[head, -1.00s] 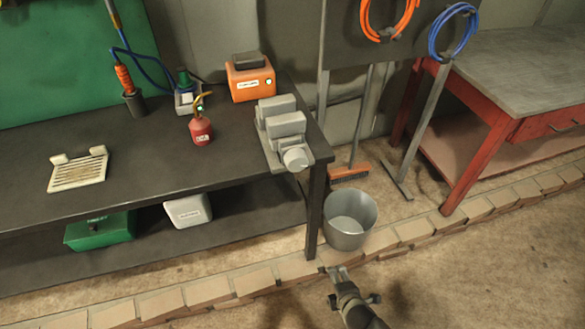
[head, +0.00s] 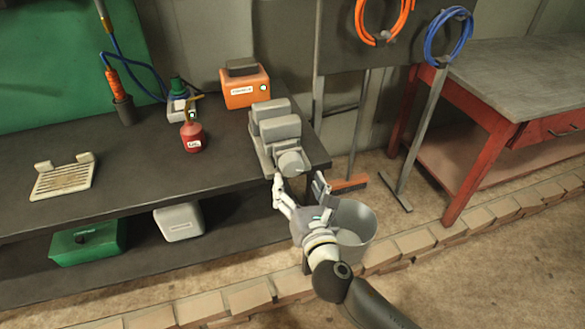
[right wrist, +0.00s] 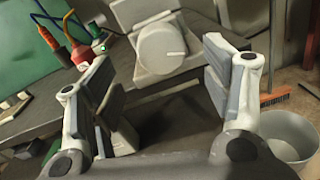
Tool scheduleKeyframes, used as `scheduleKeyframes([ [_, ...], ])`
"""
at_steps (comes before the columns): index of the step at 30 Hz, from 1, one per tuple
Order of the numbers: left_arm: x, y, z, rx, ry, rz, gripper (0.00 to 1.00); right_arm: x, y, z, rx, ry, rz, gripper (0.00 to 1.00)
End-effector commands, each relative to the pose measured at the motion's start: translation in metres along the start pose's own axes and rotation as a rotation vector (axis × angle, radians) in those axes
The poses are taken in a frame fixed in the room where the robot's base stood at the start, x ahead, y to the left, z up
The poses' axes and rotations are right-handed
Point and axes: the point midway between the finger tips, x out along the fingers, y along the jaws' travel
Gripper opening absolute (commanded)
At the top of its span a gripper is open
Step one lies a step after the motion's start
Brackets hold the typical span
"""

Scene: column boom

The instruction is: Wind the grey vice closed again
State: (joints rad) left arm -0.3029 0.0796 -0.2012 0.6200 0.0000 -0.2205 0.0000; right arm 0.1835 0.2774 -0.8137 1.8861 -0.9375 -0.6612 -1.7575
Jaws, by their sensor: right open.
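The grey vice (head: 273,133) sits on the front right corner of the dark workbench, with its round knob (head: 291,163) facing the front. In the right wrist view the knob (right wrist: 162,50) shows a white line on its face, and a grey jaw block stands behind it. My right gripper (head: 298,181) is open and empty, just in front of and slightly below the knob. In the right wrist view its two fingers (right wrist: 160,88) stand to either side of the knob, apart from it. My left gripper is not in view.
An orange box (head: 245,88), a red oil can (head: 192,137) and a cream slotted plate (head: 63,177) stand on the bench (head: 130,168). A metal bucket (head: 356,222) is on the floor close to my right arm. A red-legged table (head: 480,140) stands at right.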

Motion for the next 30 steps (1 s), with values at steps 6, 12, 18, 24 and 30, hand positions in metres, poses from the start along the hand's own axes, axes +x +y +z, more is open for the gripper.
scheduleKeyframes([
  [6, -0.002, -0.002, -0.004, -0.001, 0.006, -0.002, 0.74, 0.037, 0.0, 0.001, 0.002, -0.001, 0.0, 0.72],
  [12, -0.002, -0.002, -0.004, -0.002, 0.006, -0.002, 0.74, 0.053, 0.0, 0.0, 0.002, 0.001, 0.0, 0.72],
  [18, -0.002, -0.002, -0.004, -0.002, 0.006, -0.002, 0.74, 0.056, 0.0, -0.001, 0.003, 0.002, 0.0, 0.72],
  [24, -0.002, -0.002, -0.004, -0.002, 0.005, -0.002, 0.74, 0.056, 0.0, -0.001, 0.003, 0.002, 0.0, 0.63],
  [30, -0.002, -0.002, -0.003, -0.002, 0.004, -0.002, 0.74, 0.056, 0.0, -0.001, 0.003, 0.002, 0.0, 0.37],
])
